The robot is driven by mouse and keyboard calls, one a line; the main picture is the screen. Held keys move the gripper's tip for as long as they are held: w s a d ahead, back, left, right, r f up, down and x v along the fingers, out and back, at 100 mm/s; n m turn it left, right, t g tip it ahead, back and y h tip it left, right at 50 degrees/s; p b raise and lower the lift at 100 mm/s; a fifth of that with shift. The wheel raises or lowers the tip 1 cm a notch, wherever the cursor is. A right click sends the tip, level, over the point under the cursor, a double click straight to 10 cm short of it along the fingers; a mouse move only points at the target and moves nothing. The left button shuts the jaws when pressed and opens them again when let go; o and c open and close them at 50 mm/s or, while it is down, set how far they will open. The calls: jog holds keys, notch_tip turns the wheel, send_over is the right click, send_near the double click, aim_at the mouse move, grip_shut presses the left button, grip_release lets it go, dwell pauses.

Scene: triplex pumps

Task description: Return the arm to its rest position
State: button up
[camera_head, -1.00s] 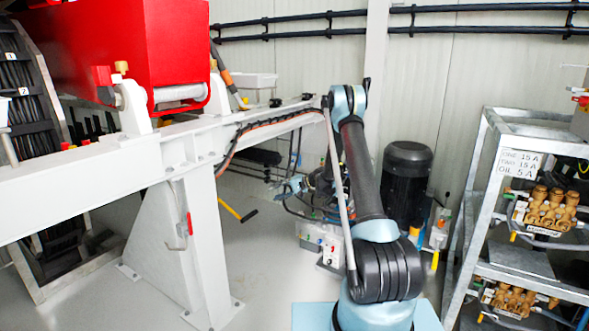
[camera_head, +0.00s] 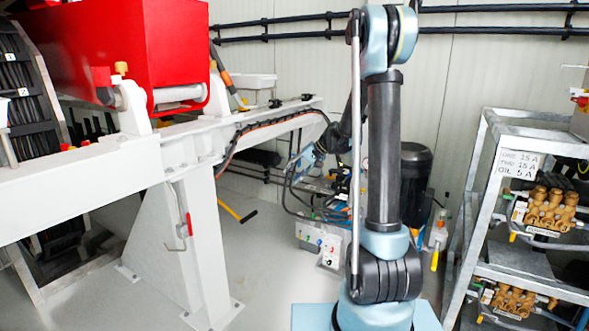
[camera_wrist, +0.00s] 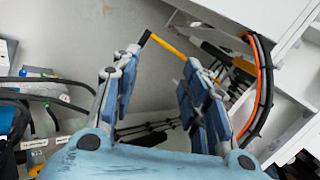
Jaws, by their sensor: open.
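My gripper (camera_wrist: 160,62) is open in the wrist view, its two blue-padded fingers spread apart with nothing between them. In the head view my arm stands nearly upright from its base, with the elbow at the top. The forearm runs down behind the upper arm toward the pump equipment, and my gripper's fingers cannot be made out there. In the wrist view a yellow-and-black handle (camera_wrist: 168,46) shows beyond the fingertips, apart from them.
A white steel frame (camera_head: 190,235) with a red box (camera_head: 155,45) stands left. A black cylinder (camera_head: 416,165) is behind my arm. A grey rack (camera_head: 505,272) with brass pumps (camera_head: 550,208) stands right. A control box (camera_head: 320,240) sits low behind.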

jog(key=s+d+r+h, duration=0.2)
jog(key=s+d, duration=0.2)
jog(key=s, duration=0.6)
jog(key=s+d+r+h, duration=0.2)
jog(key=s+d, duration=0.3)
jog(key=s, duration=0.5)
jog(key=s+d+f+h, duration=0.2)
jog(key=s+d+f, duration=0.2)
jog(key=s, duration=0.7)
jog(key=s+d+f+n+h, duration=0.1)
jog(key=s+d+f, duration=0.3)
jog(key=s, duration=0.7)
jog(key=shift+d+f+h, duration=0.2)
jog(key=shift+d+h, duration=0.6)
jog(key=shift+d, duration=0.35)
jog(key=shift+w+f, duration=0.2)
jog(key=shift+w, duration=0.3)
